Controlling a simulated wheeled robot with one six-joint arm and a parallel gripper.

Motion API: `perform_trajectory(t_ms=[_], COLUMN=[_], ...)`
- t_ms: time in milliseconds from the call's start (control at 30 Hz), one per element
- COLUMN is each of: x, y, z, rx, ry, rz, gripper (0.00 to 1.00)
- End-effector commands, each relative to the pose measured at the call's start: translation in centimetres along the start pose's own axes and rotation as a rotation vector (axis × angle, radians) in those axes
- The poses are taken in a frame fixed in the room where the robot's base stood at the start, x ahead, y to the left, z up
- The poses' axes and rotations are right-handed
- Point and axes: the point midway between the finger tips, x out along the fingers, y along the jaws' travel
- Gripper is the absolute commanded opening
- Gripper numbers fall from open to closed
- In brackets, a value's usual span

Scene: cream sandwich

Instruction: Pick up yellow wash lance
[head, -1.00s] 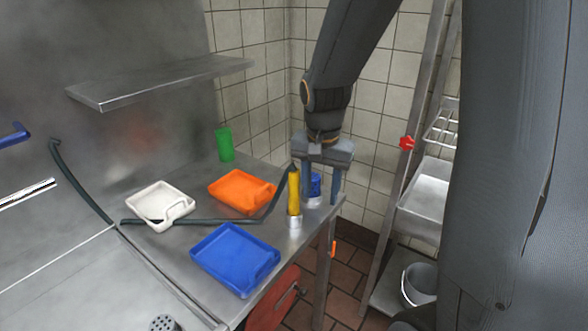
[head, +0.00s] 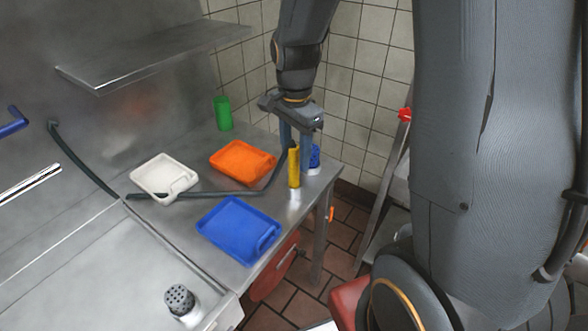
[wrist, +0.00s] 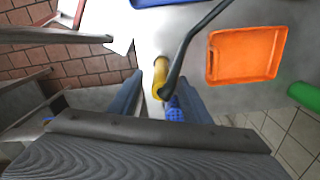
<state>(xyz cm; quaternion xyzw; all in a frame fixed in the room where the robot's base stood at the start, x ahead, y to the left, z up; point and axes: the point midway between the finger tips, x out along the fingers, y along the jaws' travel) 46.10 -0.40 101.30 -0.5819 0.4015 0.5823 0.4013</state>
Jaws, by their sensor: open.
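The yellow wash lance (head: 294,168) stands upright near the right edge of the steel counter, with a dark hose running from its top. In the wrist view the yellow lance (wrist: 160,76) shows just beyond and between my finger tips, with the hose beside it. My gripper (head: 296,150) points down, right behind the lance in the head view; its fingers are apart. It also shows in the wrist view (wrist: 160,92), open and with nothing clamped. I cannot tell whether a finger touches the lance or hose.
A blue object (head: 314,158) stands close behind the lance. An orange tray (head: 242,160), a blue tray (head: 222,228) and a white tray (head: 150,178) lie on the counter. A green cup (head: 223,114) stands at the back. The hose (head: 215,193) crosses the counter.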

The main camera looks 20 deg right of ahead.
Motion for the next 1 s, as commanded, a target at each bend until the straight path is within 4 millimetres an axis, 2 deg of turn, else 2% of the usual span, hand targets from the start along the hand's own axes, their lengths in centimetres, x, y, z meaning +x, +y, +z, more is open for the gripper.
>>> perform_trajectory(t_ms=[300,567,600,667,833,867,1000], x=[3.0,3.2,3.2,3.2,3.2,3.2,3.2], y=[-0.2,-0.3,-0.3,-0.3,-0.3,-0.3,-0.3], z=[0.3,0.3,0.3,0.3,0.3,0.3,0.2], rx=[-0.003,-0.003,-0.003,-0.003,-0.003,-0.003,-0.003], ry=[0.0,0.0,0.0,0.0,0.0,0.0,0.0], rz=[0.001,0.0,0.0,-0.001,-0.001,0.0,-0.001], gripper=[0.44,0.44,0.42,0.32,0.03,0.0,0.0])
